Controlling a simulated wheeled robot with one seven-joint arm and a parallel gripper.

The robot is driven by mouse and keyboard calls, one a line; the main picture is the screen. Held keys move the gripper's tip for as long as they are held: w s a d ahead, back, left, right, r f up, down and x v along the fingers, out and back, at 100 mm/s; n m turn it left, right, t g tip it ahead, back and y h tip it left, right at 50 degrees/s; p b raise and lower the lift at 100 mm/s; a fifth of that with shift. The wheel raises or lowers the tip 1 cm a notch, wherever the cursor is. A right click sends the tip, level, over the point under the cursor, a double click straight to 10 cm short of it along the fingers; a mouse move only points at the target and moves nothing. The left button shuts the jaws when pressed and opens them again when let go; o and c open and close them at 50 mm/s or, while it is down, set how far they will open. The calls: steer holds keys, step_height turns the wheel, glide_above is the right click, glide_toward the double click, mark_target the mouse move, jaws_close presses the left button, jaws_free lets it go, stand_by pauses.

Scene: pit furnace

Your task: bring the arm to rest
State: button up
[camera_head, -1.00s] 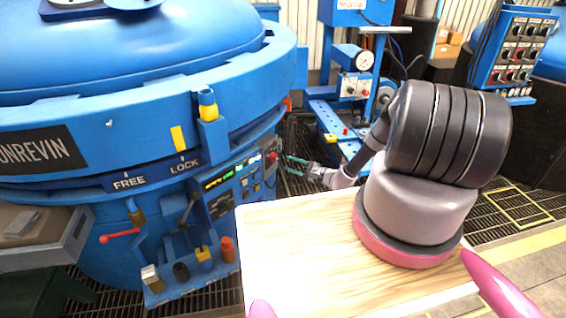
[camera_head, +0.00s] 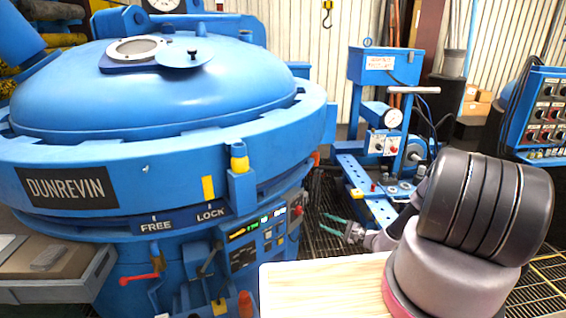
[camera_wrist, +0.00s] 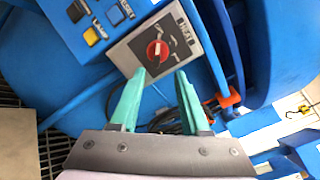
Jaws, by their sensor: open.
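My gripper (camera_head: 337,224) is small in the head view, between the blue furnace (camera_head: 160,90) and the blue stand to its right. In the wrist view my gripper (camera_wrist: 160,92) has its two teal fingers apart with nothing between them. Beyond the fingertips is a grey plate with a red rotary knob (camera_wrist: 157,51) on the furnace's panel. The fingers look apart from the knob, though the exact gap is hard to tell. My upper arm fills the lower right of the head view.
A control panel (camera_head: 258,240) is on the furnace front. A grey tray (camera_head: 60,285) with a small item is at the lower left. Grating floor lies between furnace and stand.

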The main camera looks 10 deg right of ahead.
step_height(320, 180, up, 20)
steer(key=w+a+n+g+y, duration=0.1)
steer(key=w+a+n+g, duration=0.15)
steer(key=n+g, duration=0.5)
steer(key=s+a+r+n+g+h, duration=0.1)
steer(key=s+r+n+g+h, duration=0.15)
steer(key=r, duration=0.85)
steer(key=s+a+r+n+g+h, duration=0.15)
steer(key=s+r, duration=0.25)
steer(key=r, duration=0.7)
steer(key=s+r+t+h, duration=0.2)
steer(key=s+r+h, duration=0.4)
steer(key=s+r, duration=0.9)
steer(key=s+d+r+t+h, duration=0.1)
steer(key=s+r+t, duration=0.3)
steer(key=s, duration=0.9)
step_height(320, 180, up, 3)
steer(key=shift+s+d+r+t+h, duration=0.2)
steer(key=shift+d+t+h, duration=0.2)
steer(key=shift+h, duration=0.3)
